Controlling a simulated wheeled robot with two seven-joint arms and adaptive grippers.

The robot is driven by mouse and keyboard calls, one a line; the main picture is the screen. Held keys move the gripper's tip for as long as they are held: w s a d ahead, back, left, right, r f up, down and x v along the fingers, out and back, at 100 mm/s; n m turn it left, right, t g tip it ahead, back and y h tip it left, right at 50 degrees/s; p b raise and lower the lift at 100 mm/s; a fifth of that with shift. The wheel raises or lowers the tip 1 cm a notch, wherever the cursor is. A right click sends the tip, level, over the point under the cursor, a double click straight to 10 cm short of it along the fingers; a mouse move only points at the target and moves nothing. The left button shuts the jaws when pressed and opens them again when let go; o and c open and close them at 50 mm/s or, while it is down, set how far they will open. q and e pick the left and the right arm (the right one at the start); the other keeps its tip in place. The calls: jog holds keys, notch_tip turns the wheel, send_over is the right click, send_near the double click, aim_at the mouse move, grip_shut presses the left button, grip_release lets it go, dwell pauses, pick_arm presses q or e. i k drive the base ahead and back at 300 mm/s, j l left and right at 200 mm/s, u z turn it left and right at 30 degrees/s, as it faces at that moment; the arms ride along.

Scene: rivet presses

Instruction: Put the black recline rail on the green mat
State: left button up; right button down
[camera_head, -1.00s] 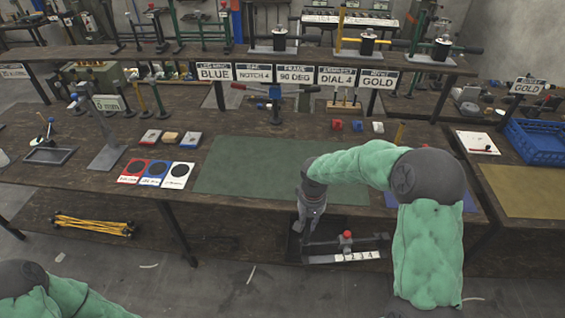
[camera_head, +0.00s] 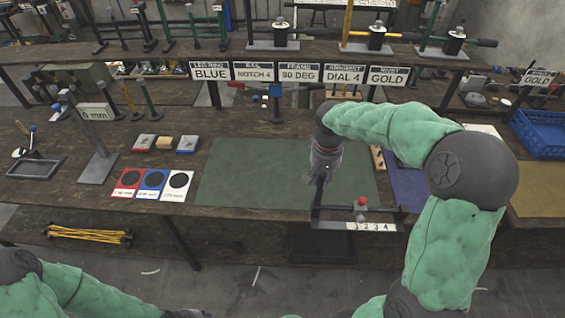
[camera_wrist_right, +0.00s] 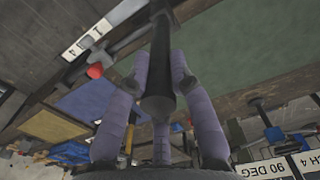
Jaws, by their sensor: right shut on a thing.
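The black recline rail (camera_head: 330,225) has an upright post, a red knob (camera_head: 361,202) and a white number strip (camera_head: 372,226). My right gripper (camera_head: 322,172) is shut on its post, and the rail hangs below the fingers. In the head view the rail overlaps the table's front edge, by the front right of the green mat (camera_head: 250,175). The mat is bare.
Red, blue and white cards (camera_head: 153,182) lie left of the mat. A blue mat (camera_head: 405,185) lies right of it, partly behind my right arm. A shelf with label signs (camera_head: 320,73) stands behind. A blue crate (camera_head: 540,133) is at the far right.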

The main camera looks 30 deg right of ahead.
aim_at(288, 167)
jog(key=i, duration=0.95)
